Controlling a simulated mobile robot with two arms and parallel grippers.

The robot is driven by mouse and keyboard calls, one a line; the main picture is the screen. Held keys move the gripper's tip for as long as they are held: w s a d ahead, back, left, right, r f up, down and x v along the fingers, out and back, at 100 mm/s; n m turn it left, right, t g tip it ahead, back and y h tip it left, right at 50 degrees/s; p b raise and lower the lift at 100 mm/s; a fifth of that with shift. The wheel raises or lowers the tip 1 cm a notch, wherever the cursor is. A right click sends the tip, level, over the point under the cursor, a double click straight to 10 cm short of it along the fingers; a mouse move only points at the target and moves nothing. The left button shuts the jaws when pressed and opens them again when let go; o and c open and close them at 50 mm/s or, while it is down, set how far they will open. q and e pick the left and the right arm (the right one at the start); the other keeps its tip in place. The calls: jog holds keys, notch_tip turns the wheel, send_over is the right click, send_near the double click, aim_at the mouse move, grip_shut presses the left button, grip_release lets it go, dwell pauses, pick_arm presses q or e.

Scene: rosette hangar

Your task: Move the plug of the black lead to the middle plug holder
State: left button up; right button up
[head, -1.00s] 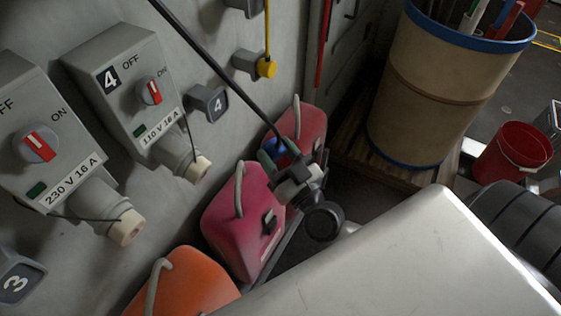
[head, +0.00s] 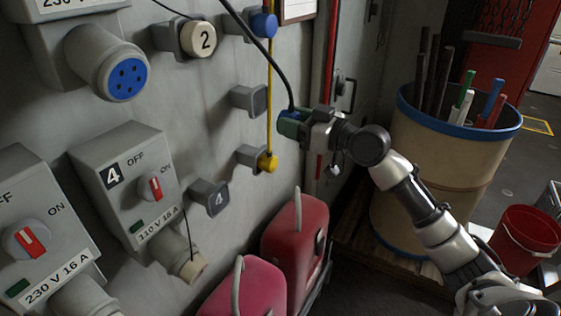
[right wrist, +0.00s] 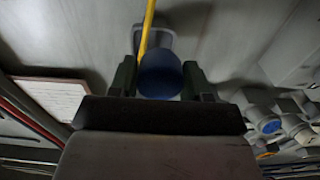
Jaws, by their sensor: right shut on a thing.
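The black lead (head: 262,48) hangs from the top of the head view to a blue plug (head: 291,110) in my right gripper (head: 290,122). In the right wrist view the blue plug (right wrist: 160,78) sits between the two dark fingers, which are shut on it. The grey middle plug holder (head: 246,98) is on the wall, empty, left of the gripper and apart from it. A grey holder (right wrist: 162,36) shows beyond the plug in the wrist view, partly hidden. My left gripper is out of view.
The upper holder carries a blue plug (head: 264,24); the lower one carries a yellow plug (head: 267,162). The yellow lead (head: 269,90) runs vertically beside the middle holder. Red canisters (head: 295,238) stand below. A barrel (head: 440,145) stands right, behind my arm.

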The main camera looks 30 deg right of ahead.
aim_at(259, 101)
jog(key=shift+d+r, duration=0.25)
jog(key=shift+r, duration=0.25)
jog(key=shift+d+r, duration=0.25)
jog(key=shift+r, duration=0.2)
jog(key=shift+w+r, duration=0.2)
jog(key=shift+w, duration=0.05)
jog(key=shift+p+x, duration=0.95)
jog(key=shift+x, duration=0.25)
jog(key=shift+p+x, duration=0.45)
jog(key=shift+x, duration=0.9)
jog(key=shift+a+f, duration=0.15)
jog(key=shift+b, duration=0.4)
jog(key=shift+w+a, duration=0.25)
jog(key=shift+w, duration=0.2)
jog(key=o, duration=1.3)
jog(key=shift+c, duration=0.2)
